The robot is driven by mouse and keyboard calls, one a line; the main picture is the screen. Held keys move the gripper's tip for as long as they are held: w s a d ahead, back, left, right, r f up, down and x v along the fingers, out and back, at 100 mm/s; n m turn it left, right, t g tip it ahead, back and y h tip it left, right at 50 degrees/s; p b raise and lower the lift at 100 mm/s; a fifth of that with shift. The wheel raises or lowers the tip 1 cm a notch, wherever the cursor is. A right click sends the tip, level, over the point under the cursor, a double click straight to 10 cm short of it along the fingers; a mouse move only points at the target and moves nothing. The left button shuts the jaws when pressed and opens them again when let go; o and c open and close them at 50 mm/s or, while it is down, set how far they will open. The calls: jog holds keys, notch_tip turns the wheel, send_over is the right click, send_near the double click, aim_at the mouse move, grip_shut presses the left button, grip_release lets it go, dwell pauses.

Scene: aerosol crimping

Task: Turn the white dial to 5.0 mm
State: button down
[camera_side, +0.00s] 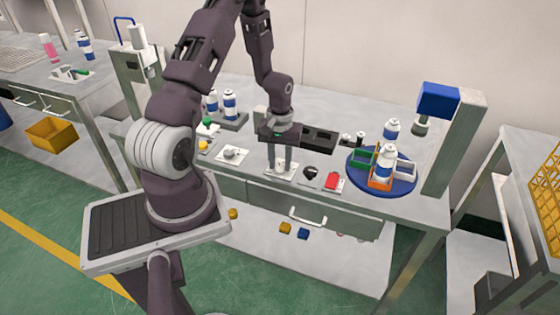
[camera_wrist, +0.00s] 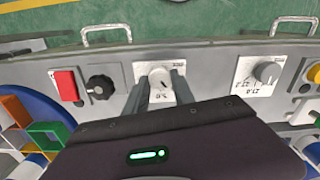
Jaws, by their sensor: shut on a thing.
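The white dial (camera_wrist: 160,76) sits on a white scale plate (camera_wrist: 143,72) on the bench's front strip in the wrist view. The plate bears a printed mark that looks like 5.0, upside down in this view. My gripper (camera_wrist: 160,82) has its two fingers on either side of the dial and is shut on it. In the side view my gripper (camera_side: 280,168) points straight down over the scale plate (camera_side: 270,164) near the bench's front edge. The fingers hide the dial there. The dial's exact setting is too small to read.
A black knob (camera_wrist: 100,87) and a red switch (camera_wrist: 67,85) are beside the dial. A second plate with a grey dial (camera_wrist: 266,72) is on the other side. A blue turntable (camera_side: 352,170) with cans and coloured trays stands at the right, near a blue-headed press (camera_side: 438,100).

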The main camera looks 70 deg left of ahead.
aim_at(280, 166)
jog(key=m, duration=0.6)
jog(key=shift+m, duration=0.4)
dwell(0.4)
jog(key=c, duration=1.1)
grip_release()
jog(key=shift+o, duration=0.2)
notch_tip(280, 166, up, 7)
jog(key=shift+r, duration=0.1)
